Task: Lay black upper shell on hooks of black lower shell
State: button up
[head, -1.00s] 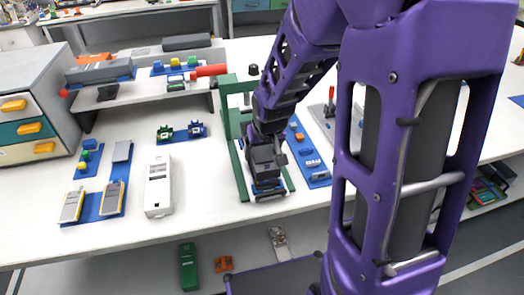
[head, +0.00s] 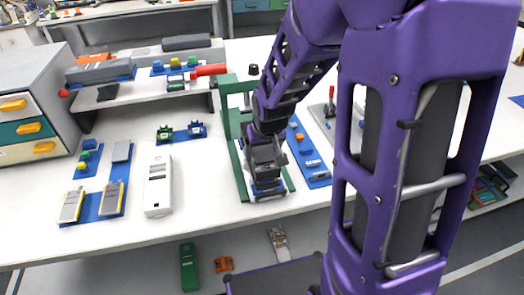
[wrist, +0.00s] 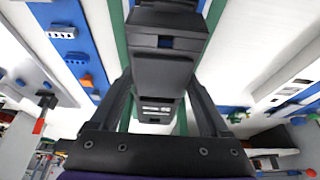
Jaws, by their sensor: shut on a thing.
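My gripper (head: 266,172) is low over the green fixture in the head view. In the wrist view my gripper (wrist: 162,100) has its two dark fingers on either side of a black shell piece (wrist: 160,76), which I take for the black upper shell, and is shut on it. Another black part (wrist: 168,22) with a small blue patch shows just beyond it, probably the lower shell. In the head view a dark part (head: 268,193) lies under the fingers between the green rails. The hooks are hidden, and I cannot tell whether the two shells touch.
The green fixture (head: 231,120) has an upright post behind my gripper. A blue strip with parts (head: 311,160) lies close on the right. A white device (head: 158,185) and a blue tray with cells (head: 98,206) lie to the left. The table between is clear.

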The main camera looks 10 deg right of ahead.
jog(key=shift+f+b, duration=0.95)
jog(key=shift+f, duration=0.1)
jog(key=o, duration=1.2)
jog(key=shift+o, duration=0.2)
